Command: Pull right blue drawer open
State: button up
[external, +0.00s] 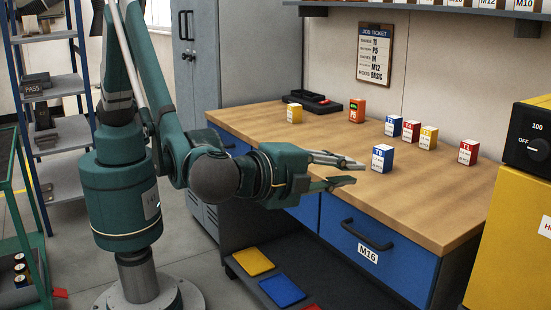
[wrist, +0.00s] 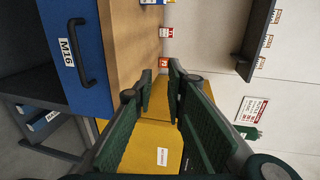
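The right blue drawer (external: 375,252) is at the front right of the wooden workbench, with a black bar handle (external: 367,234) and an M16 label. It looks closed, its front flush with the bench front. In the wrist view the drawer front (wrist: 63,32) and its handle (wrist: 88,55) show at the upper left, turned sideways. My gripper (external: 352,172) is above the bench's front edge, left of the handle and higher than it, apart from it. Its fingers (wrist: 158,88) are spread with nothing between them.
Small coloured boxes (external: 382,158) stand on the bench top (external: 320,140). A yellow cabinet with a black dial unit (external: 526,140) stands at the right. A low shelf holds yellow (external: 253,262), blue and red plates. Another blue drawer (external: 230,140) is at the left. The floor before the drawer looks clear.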

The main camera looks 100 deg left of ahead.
send_near(360, 238)
jog(key=r+x, duration=0.1)
jog(key=x, duration=0.2)
jog(key=shift+s+d+f, duration=0.1)
jog(key=shift+f, duration=0.35)
jog(key=shift+b+x, duration=0.8)
jog(key=shift+x, duration=3.15)
grip_shut()
jog(key=shift+s+d, duration=0.1)
